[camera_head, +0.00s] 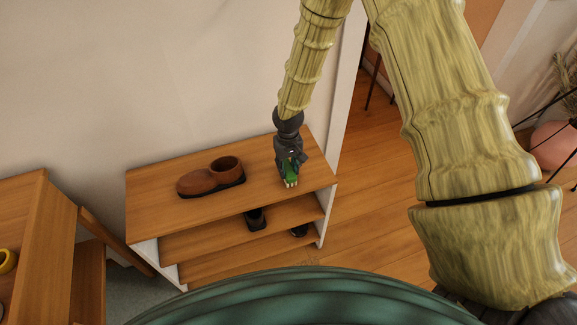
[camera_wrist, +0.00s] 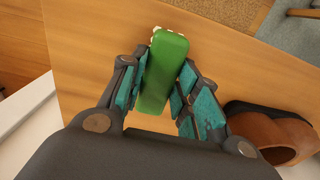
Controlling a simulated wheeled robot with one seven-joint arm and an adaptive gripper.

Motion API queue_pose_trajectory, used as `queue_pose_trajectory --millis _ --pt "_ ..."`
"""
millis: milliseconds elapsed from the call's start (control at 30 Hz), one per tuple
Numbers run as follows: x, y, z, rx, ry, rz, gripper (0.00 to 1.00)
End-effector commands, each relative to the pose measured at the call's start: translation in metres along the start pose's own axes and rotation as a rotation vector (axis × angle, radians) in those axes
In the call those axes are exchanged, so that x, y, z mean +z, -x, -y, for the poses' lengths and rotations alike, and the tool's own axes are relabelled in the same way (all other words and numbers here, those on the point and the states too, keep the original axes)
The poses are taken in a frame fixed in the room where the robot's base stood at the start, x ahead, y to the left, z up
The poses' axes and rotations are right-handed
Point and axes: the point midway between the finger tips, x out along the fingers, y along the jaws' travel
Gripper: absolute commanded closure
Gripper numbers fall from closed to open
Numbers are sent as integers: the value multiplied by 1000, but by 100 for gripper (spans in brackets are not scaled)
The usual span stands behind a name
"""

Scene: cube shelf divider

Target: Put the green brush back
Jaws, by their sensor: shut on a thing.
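The green brush (camera_wrist: 162,72) is between the two fingers of my gripper (camera_wrist: 160,88) in the wrist view, with pale bristles showing at its far upper left end. My gripper is shut on it. In the head view my gripper (camera_head: 289,172) is over the right part of the shelf's wooden top (camera_head: 255,192), with the green brush (camera_head: 291,172) in it and the pale bristles toward the front. I cannot tell whether the brush touches the top.
A brown shoe (camera_head: 208,179) stands on the shelf top, left of my gripper; it also shows in the wrist view (camera_wrist: 268,132). Dark shoes (camera_head: 256,219) are on the lower boards. A wall stands behind the shelf. Wooden furniture (camera_head: 30,225) is at the left.

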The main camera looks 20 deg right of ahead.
Motion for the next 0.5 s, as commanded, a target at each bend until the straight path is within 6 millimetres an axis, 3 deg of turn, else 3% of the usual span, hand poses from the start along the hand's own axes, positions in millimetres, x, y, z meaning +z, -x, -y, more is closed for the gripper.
queue_pose_trajectory --millis 500 --pt "0 -5 0 0 0 0 100"
